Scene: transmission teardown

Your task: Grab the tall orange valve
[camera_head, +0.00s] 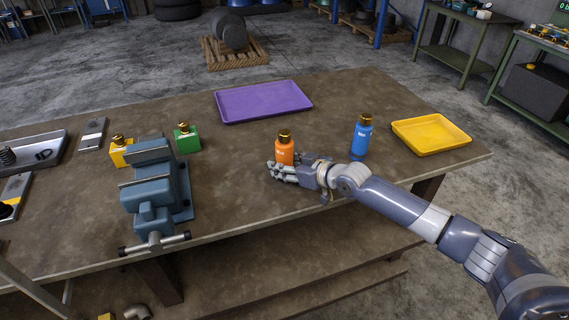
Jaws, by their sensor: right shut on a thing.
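The tall orange valve (285,148) stands upright on the brown table (235,188), near its middle, with a gold top. My right gripper (284,172) comes in from the right and is shut on the lower part of the orange valve. Its fingers hide the valve's base, so I cannot tell whether the base touches the table. My left gripper is not in view.
A tall blue valve (361,138) stands to the right, before a yellow tray (431,134). A purple tray (263,101) lies behind. A blue vise (155,190), a green valve (187,137) and a yellow valve (121,151) are on the left.

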